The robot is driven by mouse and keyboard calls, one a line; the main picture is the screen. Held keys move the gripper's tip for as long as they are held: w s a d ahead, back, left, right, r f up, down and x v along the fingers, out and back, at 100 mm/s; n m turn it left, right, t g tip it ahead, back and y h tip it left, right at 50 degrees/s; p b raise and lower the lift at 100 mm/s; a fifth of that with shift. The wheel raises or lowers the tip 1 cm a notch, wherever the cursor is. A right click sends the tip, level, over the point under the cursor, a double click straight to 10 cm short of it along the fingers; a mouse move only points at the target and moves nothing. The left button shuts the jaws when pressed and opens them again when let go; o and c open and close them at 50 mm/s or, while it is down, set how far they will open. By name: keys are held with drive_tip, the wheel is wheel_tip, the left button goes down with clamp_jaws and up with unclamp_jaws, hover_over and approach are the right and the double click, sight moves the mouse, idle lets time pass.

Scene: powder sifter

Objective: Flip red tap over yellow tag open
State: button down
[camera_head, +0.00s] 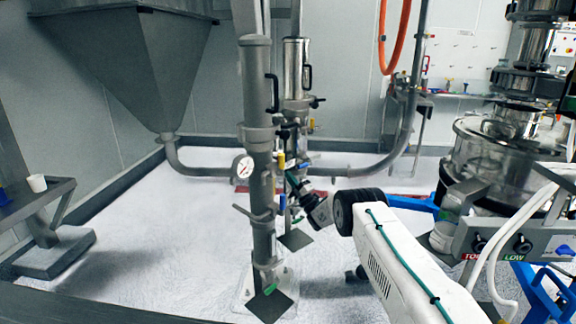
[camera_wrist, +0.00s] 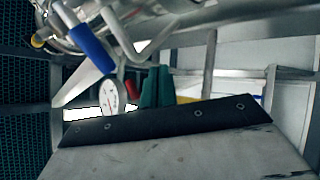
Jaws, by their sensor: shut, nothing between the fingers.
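My gripper (camera_head: 292,179) reaches up and left toward the steel pipes in the head view. Its teal fingertips (camera_wrist: 157,87) are shut and empty in the wrist view. A small red part (camera_wrist: 131,86), possibly the red tap, shows just left of the fingertips. A yellow patch (camera_wrist: 188,100), possibly the yellow tag, shows just right of them, partly hidden by my gripper's dark edge. I cannot tell whether the fingers touch either. In the head view, the red tap cannot be made out clearly near the pipes.
A front pipe (camera_head: 257,100) carries a gauge (camera_head: 244,167), a yellow handle (camera_head: 281,161) and a blue handle (camera_head: 282,203). In the wrist view a blue handle (camera_wrist: 91,47) hangs close at upper left. A sifter (camera_head: 497,158) stands right. Open floor (camera_head: 150,245) lies left.

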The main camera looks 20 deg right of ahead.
drive_tip(key=w+d+f+m+g+h, duration=0.2)
drive_tip(key=d+m+g+h, duration=0.25)
drive_tip(key=m+h, duration=0.2)
drive_tip(key=s+d+r+n+g+h, duration=0.2)
drive_tip(key=s+d+r+g+h, duration=0.3)
drive_tip(key=s, duration=0.3)
drive_tip(key=w+a+r+n+y, duration=0.1)
drive_tip(key=w+r+n+y, duration=0.2)
drive_tip(key=n, duration=0.6)
drive_tip(key=w+r+n+y, duration=0.2)
drive_tip(key=r+n+y, duration=0.15)
drive_tip(key=n, duration=0.55)
drive_tip(key=a+n+g+y, duration=0.3)
drive_tip(key=a+n, duration=0.7)
drive_tip(key=n, duration=0.9)
drive_tip(key=shift+w+f+g+y, duration=0.35)
drive_tip(key=shift+f+y, duration=0.05)
drive_tip(key=shift+y, duration=0.2)
